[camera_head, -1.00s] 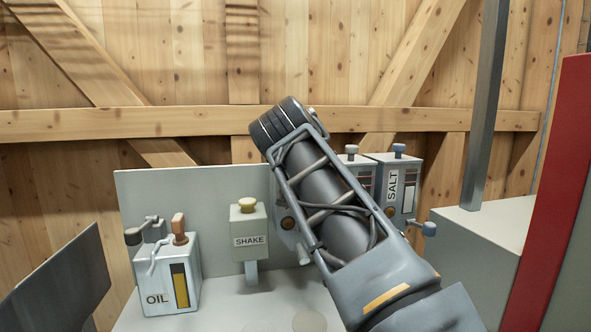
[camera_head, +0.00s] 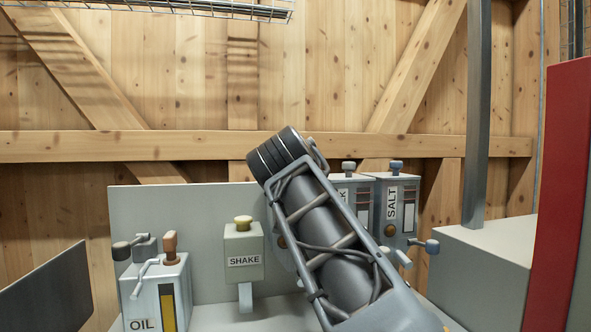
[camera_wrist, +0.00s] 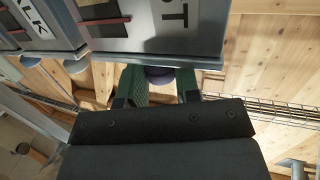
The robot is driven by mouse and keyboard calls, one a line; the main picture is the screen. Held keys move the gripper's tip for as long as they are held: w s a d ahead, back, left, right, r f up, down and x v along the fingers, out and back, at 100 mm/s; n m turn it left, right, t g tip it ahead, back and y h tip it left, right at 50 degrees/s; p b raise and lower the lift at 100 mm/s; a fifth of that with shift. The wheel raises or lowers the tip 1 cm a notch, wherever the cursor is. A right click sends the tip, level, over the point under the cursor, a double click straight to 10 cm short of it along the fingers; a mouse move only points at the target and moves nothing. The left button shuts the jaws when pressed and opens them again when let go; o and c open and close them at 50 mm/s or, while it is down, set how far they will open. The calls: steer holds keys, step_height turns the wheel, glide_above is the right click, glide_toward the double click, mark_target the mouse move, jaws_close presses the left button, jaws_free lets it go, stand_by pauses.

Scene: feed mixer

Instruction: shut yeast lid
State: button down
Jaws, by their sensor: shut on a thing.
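In the wrist view, a grey box (camera_wrist: 155,25) with a white label ending in "T" fills the top middle. I take it for the yeast box, but the rest of its word is cut off. A dark round knob (camera_wrist: 159,76) shows at its edge. The two green fingers of my gripper (camera_wrist: 159,84) lie on either side of this knob and are shut on it. I cannot tell whether the lid is fully shut. In the head view my arm hides the gripper and this box.
To the right of my arm stand a box with a label ending in "K" (camera_head: 363,204) and the SALT box (camera_head: 409,198). The SHAKE box (camera_head: 243,248) and OIL can (camera_head: 148,290) stand left. A grey cabinet (camera_head: 480,262) and red post (camera_head: 560,190) are on the right.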

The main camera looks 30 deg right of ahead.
steer(key=c, duration=0.8)
jaws_free()
steer(key=shift+f, duration=0.2)
steer(key=shift+b+v, duration=1.45)
steer(key=shift+v, duration=5.5)
steer(key=shift+r, duration=0.2)
